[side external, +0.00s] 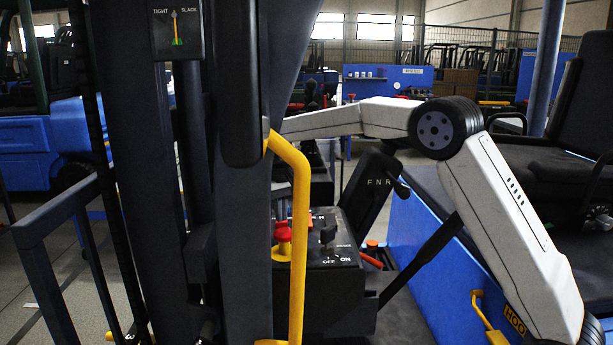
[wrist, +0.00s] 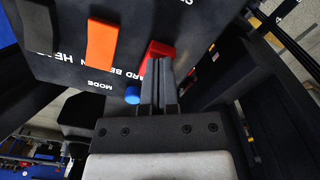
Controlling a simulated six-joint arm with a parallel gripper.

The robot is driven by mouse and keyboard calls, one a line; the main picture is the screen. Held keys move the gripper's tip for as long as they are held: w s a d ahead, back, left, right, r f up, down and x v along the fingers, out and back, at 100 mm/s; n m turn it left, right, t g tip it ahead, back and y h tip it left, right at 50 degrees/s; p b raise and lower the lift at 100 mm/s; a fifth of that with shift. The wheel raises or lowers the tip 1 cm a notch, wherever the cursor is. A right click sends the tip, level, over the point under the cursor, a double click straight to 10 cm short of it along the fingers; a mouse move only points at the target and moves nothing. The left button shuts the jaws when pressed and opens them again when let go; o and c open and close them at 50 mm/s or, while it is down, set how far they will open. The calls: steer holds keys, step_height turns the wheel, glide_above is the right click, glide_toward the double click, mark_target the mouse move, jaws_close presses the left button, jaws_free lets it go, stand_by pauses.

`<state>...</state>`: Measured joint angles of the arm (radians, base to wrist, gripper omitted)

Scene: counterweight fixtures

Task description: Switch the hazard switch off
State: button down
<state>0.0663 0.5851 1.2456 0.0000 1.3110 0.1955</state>
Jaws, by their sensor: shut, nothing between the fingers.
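In the wrist view a dark panel (wrist: 65,25) carries an orange rocker switch (wrist: 100,43) and a red rocker switch (wrist: 153,48). Part of a label reading "ARD BE" shows between them, turned in the picture. I cannot tell for certain which rocker the hazard label belongs to, or its on or off position. My gripper (wrist: 160,66) is shut and empty. Its fingertips are in front of the red rocker and cover part of it; I cannot tell whether they touch.
A blue knob (wrist: 132,95) sits beside the fingers, with a "MODE" label near it. In the side view a dark mast (side external: 237,200) and yellow handrail (side external: 301,230) stand in front.

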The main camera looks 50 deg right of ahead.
steer(key=shift+f, duration=0.55)
stand_by(0.4)
steer(key=shift+r, duration=3.6)
steer(key=shift+s, duration=0.1)
